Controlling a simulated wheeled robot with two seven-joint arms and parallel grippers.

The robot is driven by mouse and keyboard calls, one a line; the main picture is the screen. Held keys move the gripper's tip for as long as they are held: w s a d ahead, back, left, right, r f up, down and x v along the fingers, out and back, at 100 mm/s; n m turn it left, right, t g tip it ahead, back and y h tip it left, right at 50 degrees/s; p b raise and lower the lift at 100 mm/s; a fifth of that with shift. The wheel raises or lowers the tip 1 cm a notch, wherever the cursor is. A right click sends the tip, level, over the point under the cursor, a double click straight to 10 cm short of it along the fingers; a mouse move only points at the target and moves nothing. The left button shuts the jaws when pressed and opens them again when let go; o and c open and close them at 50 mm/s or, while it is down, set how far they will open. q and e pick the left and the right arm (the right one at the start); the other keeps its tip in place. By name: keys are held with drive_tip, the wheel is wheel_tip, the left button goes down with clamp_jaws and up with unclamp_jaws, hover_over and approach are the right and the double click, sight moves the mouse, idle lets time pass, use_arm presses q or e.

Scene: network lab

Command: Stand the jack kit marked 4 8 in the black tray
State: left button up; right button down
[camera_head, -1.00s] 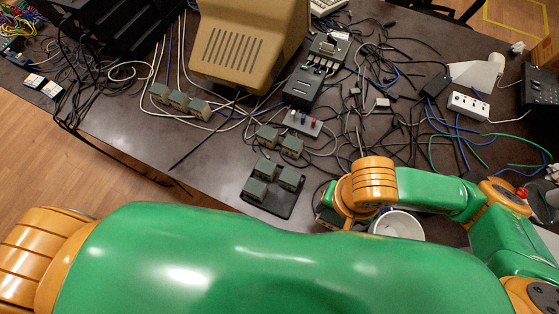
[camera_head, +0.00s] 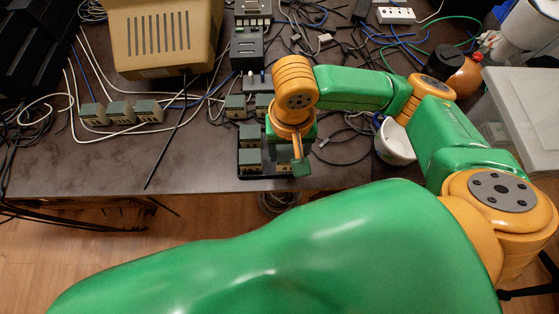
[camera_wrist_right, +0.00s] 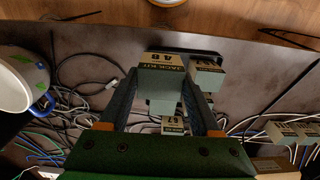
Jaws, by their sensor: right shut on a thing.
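My right gripper (camera_wrist_right: 158,84) is shut on a jack kit (camera_wrist_right: 165,66), a small grey-green and tan box, whose label reads like 4 8 upside down in the right wrist view. In the head view, my right gripper (camera_head: 296,160) is over the front right part of the black tray (camera_head: 262,176). Kits stand in the tray's left side, one behind (camera_head: 249,134) and one in front (camera_head: 250,161). My gripper and wrist hide part of the tray. I cannot tell whether the held kit touches the tray floor. My left gripper is out of view.
More kits stand behind the tray (camera_head: 235,106) and in a row at left (camera_head: 120,111). A white cup-like container (camera_head: 394,143) stands to the right. A beige monitor (camera_head: 165,35) and many loose cables cover the back. The table's front edge runs close before the tray.

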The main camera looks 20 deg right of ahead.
sight(282, 149)
drive_tip(key=w+f, duration=0.1)
drive_tip(key=f, duration=0.1)
drive_tip(key=w+f, duration=0.2)
drive_tip(key=shift+w+a, duration=0.1)
drive_tip(key=shift+a, duration=0.05)
drive_tip(key=shift+a+f, duration=0.1)
drive_tip(key=shift+f, duration=1.2)
drive_tip(key=shift+f, duration=0.15)
drive_tip(key=shift+c, duration=1.8)
unclamp_jaws()
wheel_tip(282, 149, up, 12)
drive_tip(key=p, duration=0.1)
